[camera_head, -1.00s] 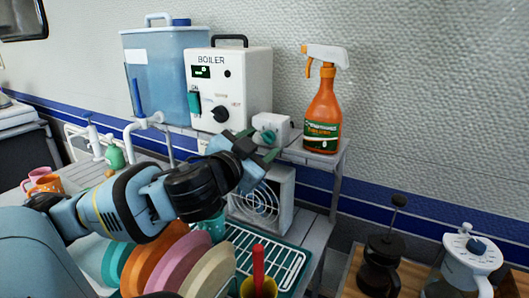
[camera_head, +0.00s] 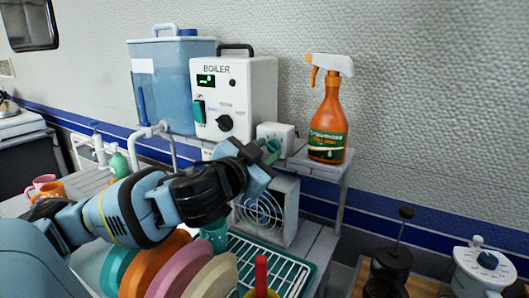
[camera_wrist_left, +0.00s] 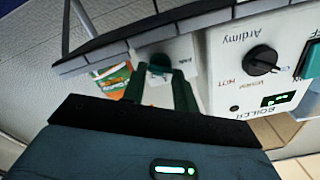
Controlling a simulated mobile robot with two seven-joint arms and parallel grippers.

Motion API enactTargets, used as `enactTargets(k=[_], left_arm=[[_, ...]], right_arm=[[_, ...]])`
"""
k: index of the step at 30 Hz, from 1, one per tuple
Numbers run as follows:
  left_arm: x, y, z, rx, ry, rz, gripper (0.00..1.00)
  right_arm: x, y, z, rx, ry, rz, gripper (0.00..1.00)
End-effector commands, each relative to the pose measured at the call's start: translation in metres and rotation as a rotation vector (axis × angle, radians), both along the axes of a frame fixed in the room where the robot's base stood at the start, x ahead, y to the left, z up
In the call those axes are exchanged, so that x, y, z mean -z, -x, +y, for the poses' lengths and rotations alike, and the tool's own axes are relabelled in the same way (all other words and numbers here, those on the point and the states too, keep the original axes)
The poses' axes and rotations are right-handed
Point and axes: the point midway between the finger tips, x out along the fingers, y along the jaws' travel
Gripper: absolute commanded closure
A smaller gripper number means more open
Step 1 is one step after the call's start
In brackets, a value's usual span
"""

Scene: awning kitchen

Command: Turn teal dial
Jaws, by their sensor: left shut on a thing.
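A small white box (camera_head: 277,134) sits on the wall shelf between the boiler and the spray bottle. Its teal dial (camera_wrist_left: 158,66) faces my left gripper in the left wrist view. My left gripper (camera_head: 270,150) is at the front of the box, with its dark green fingers (camera_wrist_left: 160,78) on either side of the dial and shut on it. In the head view the gripper hides the dial. My right gripper is not in view.
The white boiler (camera_head: 235,98) with a black knob stands left of the box. An orange spray bottle (camera_head: 328,118) stands to the right. Below are a fan (camera_head: 266,208), a green dish rack (camera_head: 275,262) and several plates (camera_head: 180,268).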

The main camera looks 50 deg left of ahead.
Motion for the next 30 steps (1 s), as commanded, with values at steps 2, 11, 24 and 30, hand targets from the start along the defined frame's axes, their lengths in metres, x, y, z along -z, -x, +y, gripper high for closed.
enactTargets(k=[2, 11, 24, 30], left_arm=[[0.0, 0.0, 0.0, 0.0, -0.002, 0.001, 0.94], [-0.001, 0.0, 0.0, -0.001, -0.082, 0.026, 0.94], [-0.004, 0.001, -0.001, -0.003, -0.436, 0.137, 0.94], [-0.004, 0.001, -0.001, -0.002, -0.617, 0.193, 0.94]], right_arm=[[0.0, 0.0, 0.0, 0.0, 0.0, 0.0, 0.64], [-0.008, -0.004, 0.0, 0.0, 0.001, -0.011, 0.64], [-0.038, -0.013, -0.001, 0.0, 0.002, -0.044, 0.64], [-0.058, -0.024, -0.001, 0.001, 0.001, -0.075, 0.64]])
